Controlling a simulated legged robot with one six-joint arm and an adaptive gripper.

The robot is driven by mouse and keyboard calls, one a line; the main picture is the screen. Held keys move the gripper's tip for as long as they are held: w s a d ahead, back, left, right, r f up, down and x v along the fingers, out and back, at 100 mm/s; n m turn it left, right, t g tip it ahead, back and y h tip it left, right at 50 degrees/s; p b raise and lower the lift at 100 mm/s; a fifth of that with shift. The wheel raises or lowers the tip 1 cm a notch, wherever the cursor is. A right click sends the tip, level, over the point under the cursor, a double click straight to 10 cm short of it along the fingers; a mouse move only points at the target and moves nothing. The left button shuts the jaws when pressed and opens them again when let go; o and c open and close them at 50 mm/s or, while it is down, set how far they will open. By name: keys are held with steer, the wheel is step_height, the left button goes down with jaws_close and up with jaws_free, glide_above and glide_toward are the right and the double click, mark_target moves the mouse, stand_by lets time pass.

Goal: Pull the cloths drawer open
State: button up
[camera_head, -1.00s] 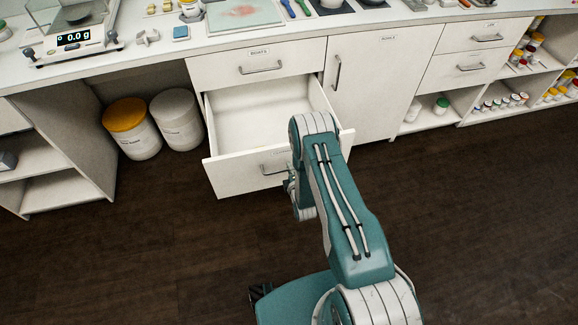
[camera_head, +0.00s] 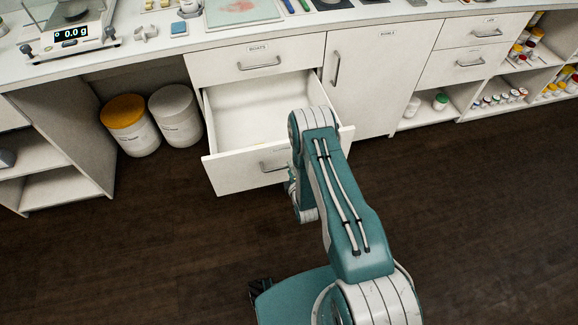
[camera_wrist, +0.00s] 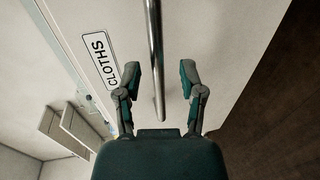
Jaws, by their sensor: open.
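The cloths drawer (camera_head: 235,175) is the lower drawer under the one labelled BOATS, and it stands pulled out with its white inside in view. Its metal bar handle (camera_head: 273,166) is on the front and partly hidden by my arm. In the wrist view the CLOTHS label (camera_wrist: 100,60) is to the left of the bar handle (camera_wrist: 155,50). My gripper (camera_wrist: 160,75) is open, with one finger on each side of the handle and a gap showing on both sides. In the head view my arm hides most of the gripper.
The BOATS drawer (camera_head: 255,66) above is shut. A cupboard door (camera_head: 375,85) is shut to the right. Two tubs, one with a yellow lid (camera_head: 122,111) and one white (camera_head: 176,115), stand in the recess to the left. The dark floor (camera_head: 150,250) in front is clear.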

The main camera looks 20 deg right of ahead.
steer(key=v, duration=0.9)
steer(key=shift+s, duration=0.4)
steer(key=w+r+m+g, duration=0.25)
steer(key=w+r, duration=0.25)
steer(key=r, duration=0.6)
steer(key=w+r+m+g, duration=0.1)
steer(key=w+r+m, duration=0.4)
steer(key=r, duration=0.5)
steer(key=s+r+m+g, duration=0.1)
steer(key=s+r, duration=0.1)
steer(key=r, duration=0.5)
steer(key=s+r+m+g, duration=0.1)
steer(key=s+r+m, duration=0.15)
steer(key=r, duration=0.45)
steer(key=s+r+m+g, duration=0.1)
steer(key=s+r, duration=0.3)
steer(key=s, duration=0.4)
steer(key=s+a+r+m+g, duration=0.1)
steer(key=s+r+m+g, duration=0.1)
steer(key=s, duration=0.7)
steer(key=s+r+m+g, duration=0.1)
steer(key=s+r+m, duration=0.3)
steer(key=s+r, duration=0.3)
steer(key=shift+s+a, duration=0.3)
steer(key=shift+s, duration=0.6)
